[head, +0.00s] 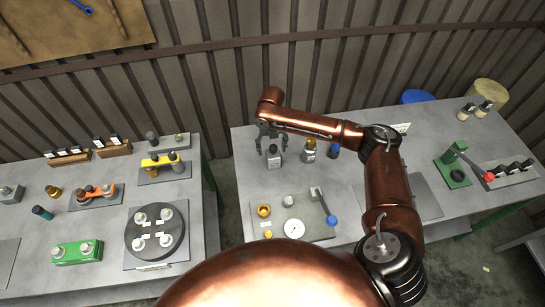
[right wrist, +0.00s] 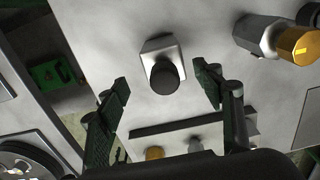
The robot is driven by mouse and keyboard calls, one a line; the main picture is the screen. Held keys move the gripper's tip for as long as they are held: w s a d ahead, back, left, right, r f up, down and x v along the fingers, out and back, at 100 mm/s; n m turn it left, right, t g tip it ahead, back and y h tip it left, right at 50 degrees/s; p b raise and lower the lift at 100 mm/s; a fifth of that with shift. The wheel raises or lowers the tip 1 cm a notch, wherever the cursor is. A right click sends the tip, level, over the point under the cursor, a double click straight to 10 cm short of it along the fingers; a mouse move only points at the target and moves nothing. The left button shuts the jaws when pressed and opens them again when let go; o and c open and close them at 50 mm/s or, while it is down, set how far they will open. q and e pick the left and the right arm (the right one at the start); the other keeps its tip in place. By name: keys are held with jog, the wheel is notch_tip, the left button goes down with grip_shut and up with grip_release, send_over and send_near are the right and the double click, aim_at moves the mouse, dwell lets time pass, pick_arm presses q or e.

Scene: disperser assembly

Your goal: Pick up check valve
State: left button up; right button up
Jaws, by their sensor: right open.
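A part with a silver, block-like body and a dark round cap (head: 273,157) stands on the right-hand table in the head view. It appears to be the check valve, though no label is readable. It also shows in the right wrist view (right wrist: 162,72), upright, between and beyond the fingertips. My right gripper (head: 271,142) is above the part, with its dark green fingers spread. In the right wrist view the gripper (right wrist: 163,80) is open and empty, one finger on each side of the part, with gaps. My left gripper is not in view.
A gold-capped part (head: 309,150) and a blue-capped part (head: 333,150) stand close to the right. A grey fixture plate (head: 322,232) with a gauge and blue-knobbed lever lies in front. A separate left table (head: 105,205) holds several parts. Bare tabletop surrounds the silver part.

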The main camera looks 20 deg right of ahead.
aim_at(273, 156)
jog(key=f, duration=0.7)
jog(key=shift+d+f, duration=0.15)
jog(key=shift+d, duration=0.15)
jog(key=shift+c, duration=0.7)
jog(key=shift+w, duration=0.1)
grip_shut()
